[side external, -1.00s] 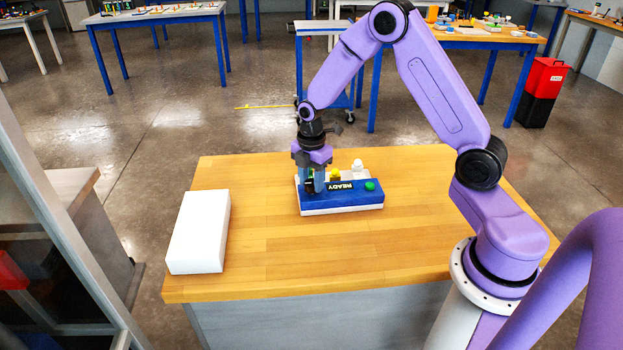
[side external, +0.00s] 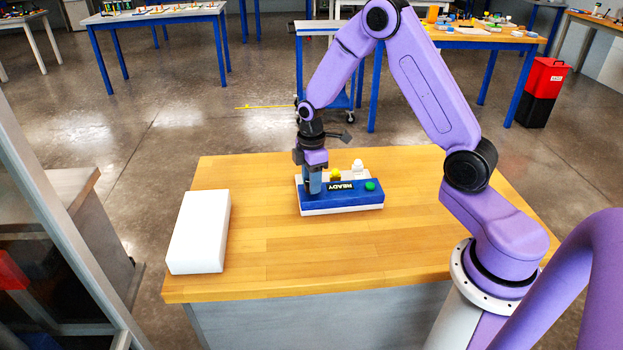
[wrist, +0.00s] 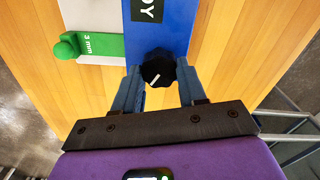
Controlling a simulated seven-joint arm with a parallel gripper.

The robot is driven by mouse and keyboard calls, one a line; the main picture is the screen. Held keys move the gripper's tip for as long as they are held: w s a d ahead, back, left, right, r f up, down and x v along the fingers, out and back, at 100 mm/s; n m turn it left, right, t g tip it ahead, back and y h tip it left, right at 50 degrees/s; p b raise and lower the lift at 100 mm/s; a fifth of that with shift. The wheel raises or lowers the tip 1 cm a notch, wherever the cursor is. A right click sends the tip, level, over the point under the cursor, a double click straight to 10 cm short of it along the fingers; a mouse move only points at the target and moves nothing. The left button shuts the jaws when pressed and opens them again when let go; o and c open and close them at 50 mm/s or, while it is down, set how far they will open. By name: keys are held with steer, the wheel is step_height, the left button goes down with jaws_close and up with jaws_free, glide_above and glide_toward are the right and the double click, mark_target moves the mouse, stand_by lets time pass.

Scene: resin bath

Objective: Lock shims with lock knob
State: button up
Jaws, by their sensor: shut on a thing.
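The blue fixture (side external: 345,199) with a READY label stands on the wooden bench; its blue body also shows in the wrist view (wrist: 178,22). The black lock knob (wrist: 158,68) with a white pointer line sits at one end of it. My gripper (wrist: 158,82) is shut on the knob, one blue finger on each side. In the side view my gripper (side external: 312,190) points down at the fixture's left end and hides the knob. A green shim marked 3 mm (wrist: 95,42) lies in the pale base beside the blue body. A yellow shim tab (side external: 336,174) and a white one (side external: 358,166) show behind.
A white block (side external: 198,232) lies at the bench's left side. A green button (side external: 370,186) is on the fixture's right end. The wooden bench top (side external: 330,255) is clear in front of the fixture. Other tables stand farther back.

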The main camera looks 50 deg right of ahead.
steer(key=m, duration=0.6)
steer(key=shift+m, duration=0.3)
steer(key=m, duration=0.5)
steer(key=shift+w+d, duration=0.1)
steer(key=shift+m, duration=0.4)
steer(key=o, duration=1.1)
steer(key=shift+c, duration=0.2)
steer(key=shift+r, duration=0.1)
step_height(320, 180, up, 17)
steer(key=shift+r, duration=0.15)
